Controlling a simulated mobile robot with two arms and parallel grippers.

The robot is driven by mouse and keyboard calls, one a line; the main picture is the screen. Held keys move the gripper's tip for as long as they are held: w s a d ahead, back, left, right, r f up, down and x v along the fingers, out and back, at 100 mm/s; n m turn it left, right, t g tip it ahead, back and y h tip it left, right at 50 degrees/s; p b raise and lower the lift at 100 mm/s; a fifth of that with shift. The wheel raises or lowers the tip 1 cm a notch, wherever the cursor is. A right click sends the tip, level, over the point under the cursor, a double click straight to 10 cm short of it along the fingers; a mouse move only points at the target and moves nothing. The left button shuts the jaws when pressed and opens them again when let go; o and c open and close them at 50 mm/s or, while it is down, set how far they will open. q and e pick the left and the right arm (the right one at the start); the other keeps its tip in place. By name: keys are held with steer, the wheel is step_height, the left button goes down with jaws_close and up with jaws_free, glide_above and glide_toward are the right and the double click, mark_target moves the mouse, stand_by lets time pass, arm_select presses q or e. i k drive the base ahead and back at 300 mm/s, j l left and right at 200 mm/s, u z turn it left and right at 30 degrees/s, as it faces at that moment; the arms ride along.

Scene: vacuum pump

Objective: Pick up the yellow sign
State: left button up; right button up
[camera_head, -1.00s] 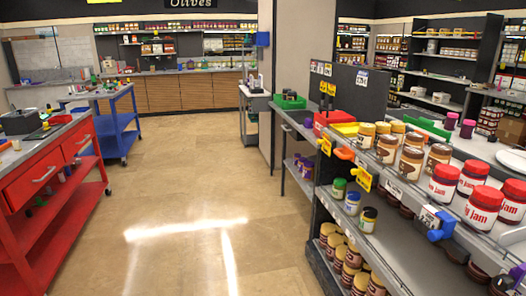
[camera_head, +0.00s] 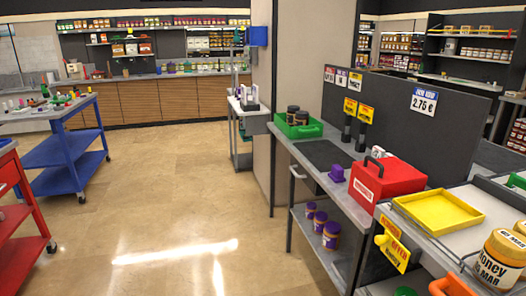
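A yellow sign (camera_head: 392,249) with red and dark print hangs at the front edge of the shelf at the lower right, on a yellow holder. Two smaller yellow-topped signs stand on dark posts on the grey table: one (camera_head: 350,107) at the left and one (camera_head: 365,113) to its right. Which of these the task means, I cannot tell. Neither of my grippers is in view.
A red box (camera_head: 389,181), a green tray (camera_head: 297,128) with dark jars and a yellow tray (camera_head: 438,212) stand on the right. Honey jars (camera_head: 499,262) fill the lower right corner. Blue (camera_head: 66,150) and red (camera_head: 22,215) carts stand left. The middle floor is clear.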

mark_target(350, 106)
steer(key=i+z, duration=0.1)
steer(key=i, duration=0.7)
steer(key=i+j+z, duration=0.1)
steer(key=i, duration=0.7)
steer(key=j, duration=0.1)
